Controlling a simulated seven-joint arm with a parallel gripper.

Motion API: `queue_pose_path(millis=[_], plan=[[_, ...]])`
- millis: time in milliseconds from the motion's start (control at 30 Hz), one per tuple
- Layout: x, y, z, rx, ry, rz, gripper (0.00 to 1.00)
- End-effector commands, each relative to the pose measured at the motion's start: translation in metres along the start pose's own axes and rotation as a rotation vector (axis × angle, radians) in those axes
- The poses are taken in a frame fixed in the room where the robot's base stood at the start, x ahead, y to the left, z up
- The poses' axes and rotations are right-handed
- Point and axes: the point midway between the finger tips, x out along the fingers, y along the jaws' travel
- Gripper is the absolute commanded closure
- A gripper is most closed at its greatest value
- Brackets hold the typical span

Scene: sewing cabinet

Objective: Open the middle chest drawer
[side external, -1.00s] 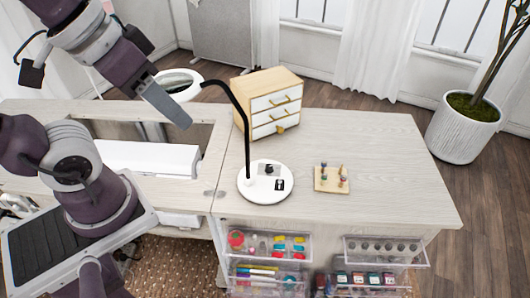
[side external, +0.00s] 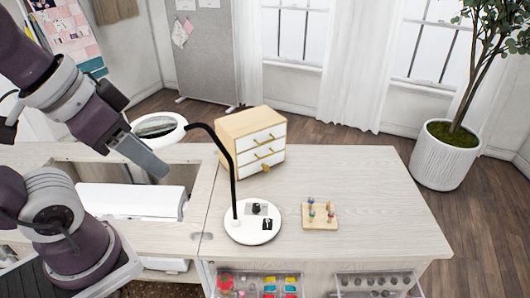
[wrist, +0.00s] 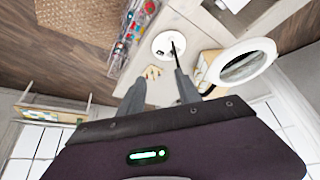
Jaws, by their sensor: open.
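A small wooden chest (side external: 236,127) with white drawer fronts stands at the back left of the tabletop. Its middle drawer (side external: 270,153) looks shut, as do the drawers above and below; each has a yellow handle. My gripper (side external: 154,167) is to the left of the chest, over the sewing machine opening, apart from the chest and empty. In the wrist view my gripper (wrist: 160,86) shows its two fingers spread.
A lamp with a white base (side external: 252,231), black arm and white ring (side external: 177,127) stands between gripper and chest. A small pin board (side external: 320,222) lies to the right. White sewing machine (side external: 130,201) sits left. The tabletop (side external: 375,195) right of the chest is clear.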

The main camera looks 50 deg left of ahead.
Motion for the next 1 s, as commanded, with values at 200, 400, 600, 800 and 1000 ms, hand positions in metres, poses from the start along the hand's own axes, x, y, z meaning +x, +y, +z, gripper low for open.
queue_pose_path(millis=[200,400,600,800,1000], plan=[[-0.044,0.000,-0.026,0.000,0.010,0.000,0.73],[-0.012,-0.053,-0.085,0.064,-0.111,-0.180,0.73],[0.044,-0.102,-0.165,0.203,-0.173,-0.483,0.73],[0.093,-0.118,-0.252,0.424,-0.125,-0.828,0.73],[0.125,-0.085,-0.332,0.682,0.020,-1.120,0.73]])
